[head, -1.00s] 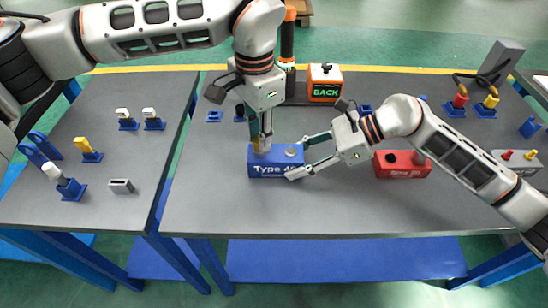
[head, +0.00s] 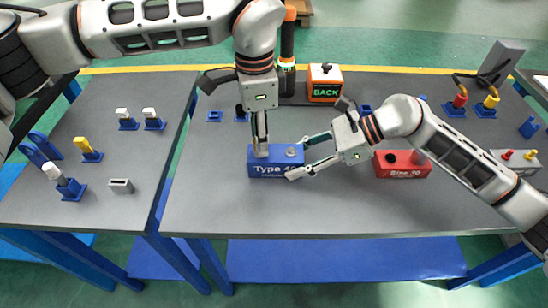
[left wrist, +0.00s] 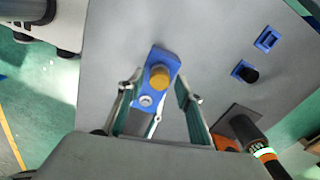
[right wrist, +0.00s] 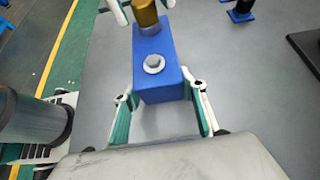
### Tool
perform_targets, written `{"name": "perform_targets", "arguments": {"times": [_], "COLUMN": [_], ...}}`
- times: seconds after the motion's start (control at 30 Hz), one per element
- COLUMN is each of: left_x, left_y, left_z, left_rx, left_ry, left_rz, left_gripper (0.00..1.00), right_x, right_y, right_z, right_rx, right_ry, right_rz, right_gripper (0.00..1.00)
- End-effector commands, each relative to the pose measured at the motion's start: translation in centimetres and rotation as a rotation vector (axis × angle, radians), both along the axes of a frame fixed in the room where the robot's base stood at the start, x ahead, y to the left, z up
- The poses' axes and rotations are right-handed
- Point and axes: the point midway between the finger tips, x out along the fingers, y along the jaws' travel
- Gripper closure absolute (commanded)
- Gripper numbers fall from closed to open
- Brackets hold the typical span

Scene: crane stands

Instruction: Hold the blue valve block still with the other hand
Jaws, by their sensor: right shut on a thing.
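The blue valve block (head: 270,171), marked "Type 40", lies on the grey table with a silver round fitting (right wrist: 154,64) on its top. A brass-yellow cylinder (left wrist: 160,75) stands upright at its left end. My right gripper (right wrist: 161,92) is shut on the block's right end, one finger along each long side. My left gripper (head: 261,152) points down from above the block's left end. In the left wrist view its fingers are open, one each side of the brass cylinder, with small gaps. In the head view the left gripper hides most of the cylinder.
A red block (head: 402,165) lies to the right, close to my right arm. An orange box marked "BACK" (head: 325,84) and a dark, orange-topped cylinder (head: 287,65) stand behind. Several small fittings stand on the left table (head: 110,205). The table front is clear.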

Motion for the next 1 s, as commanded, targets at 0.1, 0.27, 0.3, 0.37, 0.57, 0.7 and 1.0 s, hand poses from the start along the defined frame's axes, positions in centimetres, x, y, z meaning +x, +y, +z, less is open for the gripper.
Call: {"name": "perform_targets", "arguments": {"times": [0.1,0.27,0.3,0.37,0.57,0.7,1.0], "left_x": [0.00,0.06,0.06,0.02,0.05,0.03,0.05], "left_y": [0.00,-0.02,-0.02,-0.01,-0.02,-0.02,-0.02], "left_z": [0.00,0.04,0.04,0.02,0.04,0.03,0.04], "left_rx": [0.000,0.000,-0.001,0.000,-0.001,0.000,0.000], "left_ry": [0.000,-0.002,-0.002,0.000,-0.001,0.000,-0.001], "left_rz": [-0.061,-0.161,-0.211,-0.290,-0.488,-0.536,-0.867], "left_gripper": [0.65,0.65,0.65,0.65,0.65,0.65,0.65], "right_x": [-0.05,-0.05,-0.05,-0.05,-0.05,-0.05,-0.05], "right_y": [-0.02,-0.02,-0.02,-0.02,-0.01,-0.01,0.00], "right_z": [-0.11,-0.10,-0.10,-0.10,-0.09,-0.08,-0.07], "right_rx": [-0.001,-0.001,-0.001,-0.001,-0.001,-0.001,-0.001], "right_ry": [0.001,0.001,0.001,0.001,0.001,0.001,0.002], "right_rz": [0.000,0.000,0.000,0.000,0.000,0.000,0.001], "right_gripper": [0.88,0.88,0.88,0.88,0.88,0.88,0.88]}}
